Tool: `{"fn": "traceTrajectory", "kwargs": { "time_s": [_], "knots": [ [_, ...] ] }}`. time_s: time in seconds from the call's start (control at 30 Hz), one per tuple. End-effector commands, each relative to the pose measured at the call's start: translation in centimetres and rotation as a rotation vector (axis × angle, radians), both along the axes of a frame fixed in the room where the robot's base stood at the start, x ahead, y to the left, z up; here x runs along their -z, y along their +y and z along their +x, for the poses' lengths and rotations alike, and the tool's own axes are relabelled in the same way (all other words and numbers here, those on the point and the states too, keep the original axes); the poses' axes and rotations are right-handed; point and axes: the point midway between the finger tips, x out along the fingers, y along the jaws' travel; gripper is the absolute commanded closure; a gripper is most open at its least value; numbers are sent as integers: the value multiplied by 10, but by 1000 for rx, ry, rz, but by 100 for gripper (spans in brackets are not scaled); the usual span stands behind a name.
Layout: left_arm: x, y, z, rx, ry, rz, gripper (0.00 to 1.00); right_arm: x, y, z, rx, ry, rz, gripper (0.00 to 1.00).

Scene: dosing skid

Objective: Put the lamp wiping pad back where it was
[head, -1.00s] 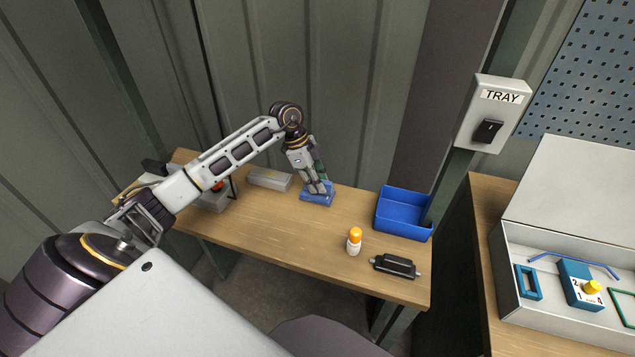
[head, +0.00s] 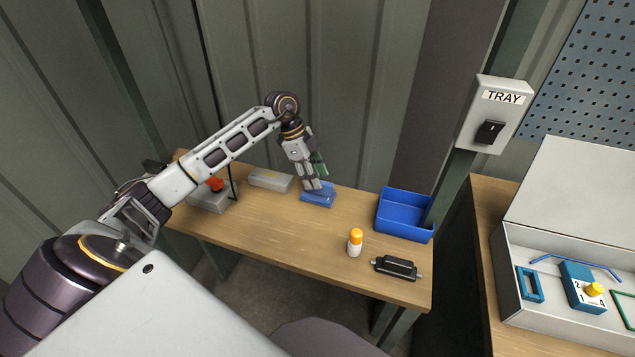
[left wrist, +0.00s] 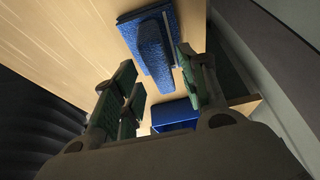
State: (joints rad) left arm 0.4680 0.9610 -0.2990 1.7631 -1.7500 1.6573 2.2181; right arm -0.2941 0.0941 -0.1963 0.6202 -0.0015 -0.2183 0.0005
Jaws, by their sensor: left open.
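The blue wiping pad (head: 318,199) lies on the wooden table toward its back edge. In the left wrist view it shows as a narrow raised blue block (left wrist: 153,48) over a wider flat blue piece; I cannot tell whether these are one thing. My left gripper (head: 313,185) is open, its fingers pointing down just above the pad, which partly hides behind them in the head view. In the left wrist view the open fingers (left wrist: 160,82) have a clear gap between them, with the pad beyond the tips. My right gripper is not in view.
On the table (head: 270,228) stand a blue tray (head: 405,222), an orange-capped bottle (head: 355,243), a black fitting (head: 396,267), a grey block (head: 270,180) and a grey box with a red button (head: 213,187). A wall switch marked TRAY (head: 492,115) hangs to the right.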

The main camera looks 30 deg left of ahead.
Motion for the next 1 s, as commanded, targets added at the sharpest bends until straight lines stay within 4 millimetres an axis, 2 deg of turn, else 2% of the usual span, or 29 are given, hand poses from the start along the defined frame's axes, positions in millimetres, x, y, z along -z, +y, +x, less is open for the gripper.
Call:
{"fn": "traceTrajectory", "kwargs": {
  "time_s": [0.5, 0.7, 1.0],
  "knots": [
    [-69, 28, -6, -2, -2, 1, 57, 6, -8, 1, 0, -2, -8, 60],
    [-81, 32, -7, -1, -2, -1, 57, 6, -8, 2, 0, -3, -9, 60],
    [-83, 33, -8, 0, 0, -1, 57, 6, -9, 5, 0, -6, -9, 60]
  ]
}}
